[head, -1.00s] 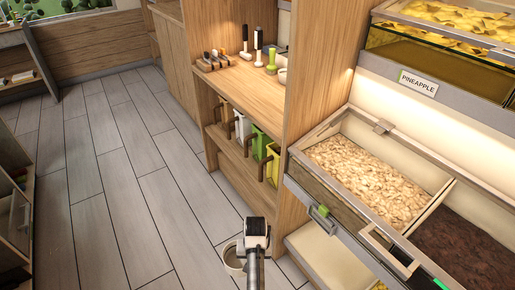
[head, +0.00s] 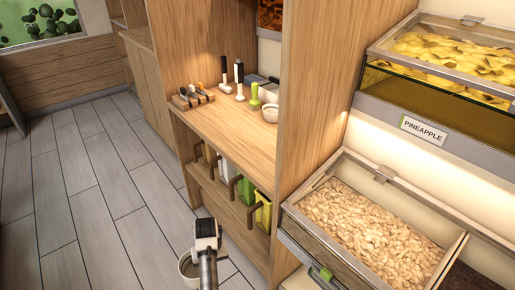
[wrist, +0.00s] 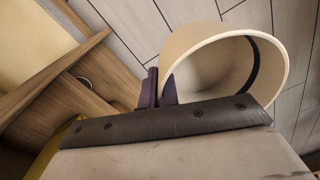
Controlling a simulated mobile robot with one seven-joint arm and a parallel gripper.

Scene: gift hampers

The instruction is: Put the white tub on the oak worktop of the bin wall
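The white tub (head: 187,266) hangs beside my gripper (head: 200,254) in the head view, low in the picture and over the floor, partly hidden by my wrist. In the wrist view the tub (wrist: 215,80) appears as a pale round vessel with its open mouth showing; it looks empty. My gripper's dark fingers (wrist: 160,88) are closed at the tub's wall. The oak worktop (head: 235,130) of the bin wall is up and to the right of my gripper, with a bare front half.
At the worktop's back stand a tool rack (head: 192,96), black-and-white handled tools, a green tool (head: 255,97) and a small pale bowl (head: 270,112). An oak side panel (head: 310,110) bounds it on the right. Below are several coloured bags (head: 246,190). A bin (head: 365,225) projects at right.

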